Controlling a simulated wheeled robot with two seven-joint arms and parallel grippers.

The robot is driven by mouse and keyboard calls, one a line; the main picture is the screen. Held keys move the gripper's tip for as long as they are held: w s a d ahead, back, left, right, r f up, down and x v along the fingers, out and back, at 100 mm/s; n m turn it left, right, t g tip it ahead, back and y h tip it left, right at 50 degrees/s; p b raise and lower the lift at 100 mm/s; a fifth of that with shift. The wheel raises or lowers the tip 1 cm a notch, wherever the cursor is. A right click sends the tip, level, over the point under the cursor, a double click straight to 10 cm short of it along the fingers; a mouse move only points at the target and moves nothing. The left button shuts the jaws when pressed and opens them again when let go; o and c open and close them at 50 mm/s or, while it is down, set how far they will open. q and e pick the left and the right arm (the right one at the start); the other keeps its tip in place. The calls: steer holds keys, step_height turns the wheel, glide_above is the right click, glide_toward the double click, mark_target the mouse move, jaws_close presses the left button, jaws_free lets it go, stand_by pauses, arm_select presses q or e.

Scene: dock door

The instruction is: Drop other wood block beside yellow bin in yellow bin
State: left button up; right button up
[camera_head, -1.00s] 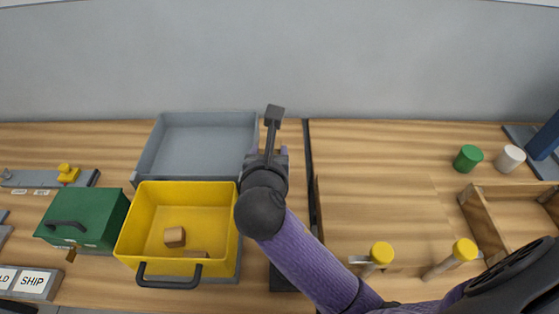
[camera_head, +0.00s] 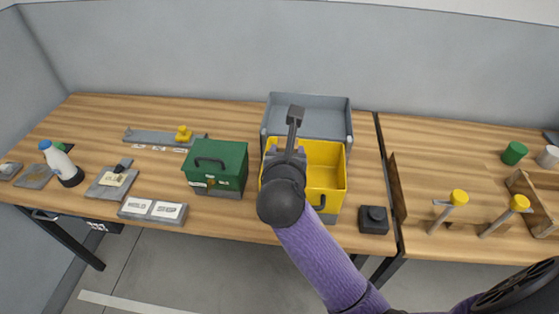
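The yellow bin (camera_head: 330,181) stands on the wooden table, in front of a grey tray. My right arm crosses the bin's left part, and the visible right part of its inside looks empty. No wood block shows now; my arm may hide the two seen in the bin earlier. I see no wood block on the table beside the bin. My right gripper (camera_head: 294,120) is above the bin's back left part, pointing toward the grey tray. Its fingers are seen from behind, so its opening is unclear. My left gripper is out of view.
The grey tray (camera_head: 325,119) is behind the bin. A green box (camera_head: 222,168) stands left of it, and a dark square block (camera_head: 374,219) right. Yellow-topped pegs (camera_head: 459,197) and a green cup (camera_head: 514,153) are farther right. A bottle (camera_head: 62,164) stands far left.

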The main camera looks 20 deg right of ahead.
steer(key=w+d+f+p, duration=0.4)
steer(key=d, duration=0.5)
steer(key=f+b, duration=0.5)
steer(key=b, duration=0.2)
steer(key=shift+s+a+f, duration=0.1)
steer(key=shift+a+f, duration=0.15)
steer(key=shift+f, duration=0.15)
